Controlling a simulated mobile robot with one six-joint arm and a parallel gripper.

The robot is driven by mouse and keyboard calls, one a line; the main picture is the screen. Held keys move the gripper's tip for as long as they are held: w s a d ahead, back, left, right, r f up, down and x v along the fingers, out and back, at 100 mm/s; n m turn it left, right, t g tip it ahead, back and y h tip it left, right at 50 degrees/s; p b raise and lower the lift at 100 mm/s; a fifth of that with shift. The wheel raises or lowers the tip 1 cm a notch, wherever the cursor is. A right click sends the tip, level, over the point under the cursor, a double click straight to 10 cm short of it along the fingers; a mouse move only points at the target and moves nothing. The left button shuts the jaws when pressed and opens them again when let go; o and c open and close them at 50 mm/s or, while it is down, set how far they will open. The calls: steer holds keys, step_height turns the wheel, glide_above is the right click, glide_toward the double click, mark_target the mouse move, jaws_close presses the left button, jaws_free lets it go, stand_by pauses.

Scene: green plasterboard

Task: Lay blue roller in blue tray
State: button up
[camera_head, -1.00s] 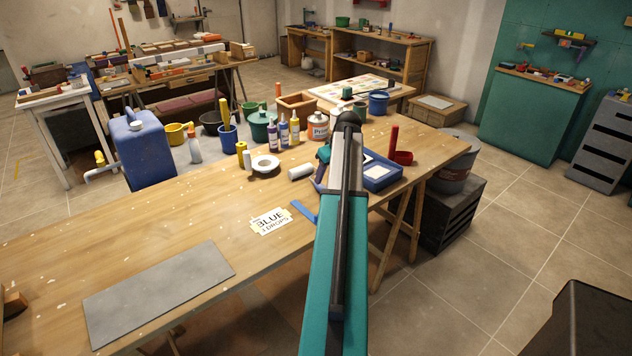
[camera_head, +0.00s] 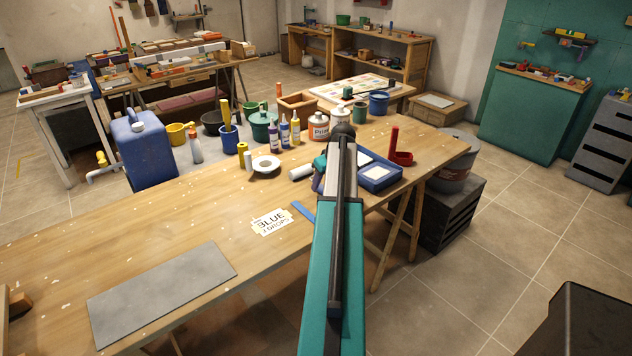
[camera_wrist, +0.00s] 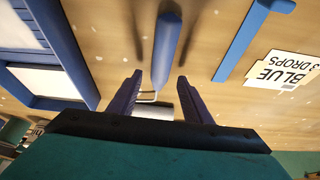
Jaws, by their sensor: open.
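The blue tray (camera_head: 381,177) sits on the workbench just right of my arm, with a pale panel inside; it also shows at the left of the wrist view (camera_wrist: 71,58). In the wrist view, the blue roller's handle (camera_wrist: 167,48) points away from my gripper, with a thin wire and a pale cylinder toward the palm. My gripper (camera_wrist: 160,80) is open, one finger on each side of the roller's near end. I cannot tell whether the fingers touch it. In the head view my arm hides most of the gripper and roller.
A blue strip (camera_head: 304,212) and a "BLUE 3 DROPS" card (camera_head: 271,222) lie left of my arm. A white cylinder (camera_head: 301,172), tape roll (camera_head: 266,166) and several bottles stand behind. A red holder (camera_head: 400,157) is beyond the tray. The bench's left front holds a grey sheet (camera_head: 163,293).

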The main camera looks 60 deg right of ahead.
steer(key=shift+x, duration=1.1)
jaws_close()
steer(key=shift+r, duration=0.15)
steer(key=shift+r+b, duration=0.4)
steer(key=shift+r, duration=0.45)
steer(key=shift+b+v, duration=0.45)
steer(key=shift+v, duration=0.35)
steer(key=s+b, duration=0.1)
steer(key=s, duration=0.4)
steer(key=s+r+b, duration=0.1)
steer(key=s, duration=0.4)
steer(key=s+b, duration=0.1)
steer(key=s, duration=0.4)
steer(key=shift+s+d+r+b, duration=0.15)
steer(key=shift+s+r+b, duration=0.1)
steer(key=shift+r+b, duration=0.1)
